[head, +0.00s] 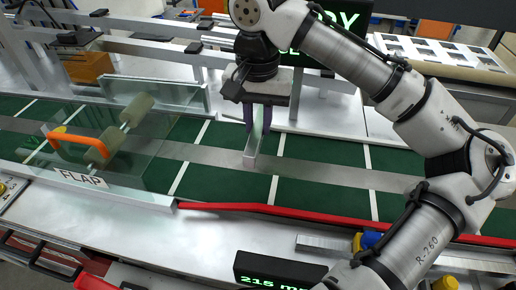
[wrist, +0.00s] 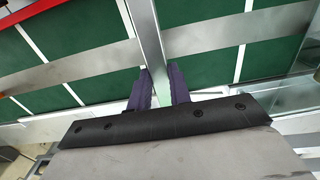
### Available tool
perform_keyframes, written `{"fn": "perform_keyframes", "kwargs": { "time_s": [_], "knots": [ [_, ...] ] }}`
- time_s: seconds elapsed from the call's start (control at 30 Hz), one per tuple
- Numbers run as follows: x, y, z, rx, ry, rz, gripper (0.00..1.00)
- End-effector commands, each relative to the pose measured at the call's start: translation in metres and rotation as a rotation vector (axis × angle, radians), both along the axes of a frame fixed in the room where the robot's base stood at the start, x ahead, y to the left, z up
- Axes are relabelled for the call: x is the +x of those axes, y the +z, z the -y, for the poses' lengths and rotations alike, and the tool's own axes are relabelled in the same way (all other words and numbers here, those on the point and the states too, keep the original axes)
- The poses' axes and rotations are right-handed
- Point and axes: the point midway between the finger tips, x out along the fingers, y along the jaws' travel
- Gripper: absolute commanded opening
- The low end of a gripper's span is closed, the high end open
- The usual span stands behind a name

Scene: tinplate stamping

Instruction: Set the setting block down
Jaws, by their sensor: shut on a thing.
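My gripper (head: 257,116) is shut on the setting block (head: 256,145), a long, narrow, silvery bar. In the head view the bar points down toward the green conveyor bed, its lower end at the grey centre strip. I cannot tell whether that end touches the strip. In the wrist view the purple fingers (wrist: 160,88) sit on both sides of the bar (wrist: 149,42), which runs away from me over the green surface.
The green bed (head: 325,180) has white cross lines and is clear around the bar. A transparent guard labelled FLAP, with an orange handle (head: 82,145), stands at left. A red rail (head: 250,207) runs along the front. A display (head: 280,270) stands in front.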

Motion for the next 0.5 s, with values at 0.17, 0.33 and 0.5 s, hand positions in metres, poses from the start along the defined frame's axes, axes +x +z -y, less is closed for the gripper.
{"fn": "perform_keyframes", "kwargs": {
  "time_s": [0.17,0.33,0.5],
  "knots": [
    [0.000,-0.027,0.000,0.000,-0.001,0.001,0.00],
    [0.000,-0.038,0.000,0.001,-0.001,0.000,0.00],
    [0.000,-0.062,0.000,0.000,-0.001,-0.001,0.00]
  ]
}}
